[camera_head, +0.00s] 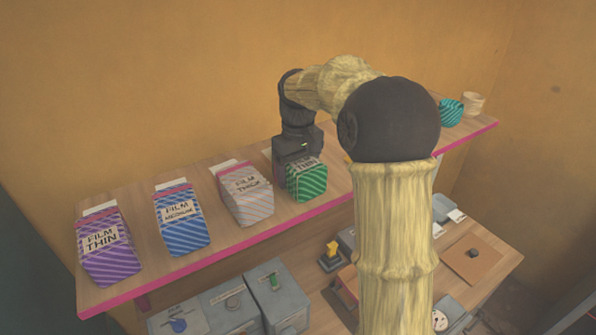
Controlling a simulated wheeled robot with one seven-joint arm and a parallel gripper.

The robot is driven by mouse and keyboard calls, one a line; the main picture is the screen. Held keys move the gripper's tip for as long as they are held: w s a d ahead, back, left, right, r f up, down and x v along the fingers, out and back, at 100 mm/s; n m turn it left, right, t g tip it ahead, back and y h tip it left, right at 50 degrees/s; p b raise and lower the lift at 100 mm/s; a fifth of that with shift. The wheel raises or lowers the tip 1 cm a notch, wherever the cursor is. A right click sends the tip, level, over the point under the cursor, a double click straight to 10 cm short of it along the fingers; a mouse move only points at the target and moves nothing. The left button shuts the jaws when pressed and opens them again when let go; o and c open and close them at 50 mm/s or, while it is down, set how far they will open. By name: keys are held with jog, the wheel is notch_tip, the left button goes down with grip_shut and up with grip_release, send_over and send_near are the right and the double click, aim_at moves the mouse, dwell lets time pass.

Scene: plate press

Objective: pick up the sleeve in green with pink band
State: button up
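The green sleeve (309,184) with pale diagonal stripes stands on the long wooden shelf, right of the grey sleeve. Part of a label with dark lettering shows near its top; its upper back part and any pink band are hidden behind my gripper. My gripper (292,160) is dark and points down at the back left top of the green sleeve, overlapping it in the picture. Its fingertips are hidden, so I cannot tell whether it is open, shut or touching the sleeve.
A purple sleeve (105,257), a blue sleeve (184,232) and a grey sleeve (247,204) stand in a row on the shelf (145,268) to the left. A teal roll (451,113) and a cream roll (473,103) stand at its right end. A lower bench holds grey boxes (232,306).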

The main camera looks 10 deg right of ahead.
notch_tip(320, 180, up, 10)
jog(key=shift+r+b, duration=0.1)
jog(key=shift+b, duration=0.8)
jog(key=shift+f, duration=0.2)
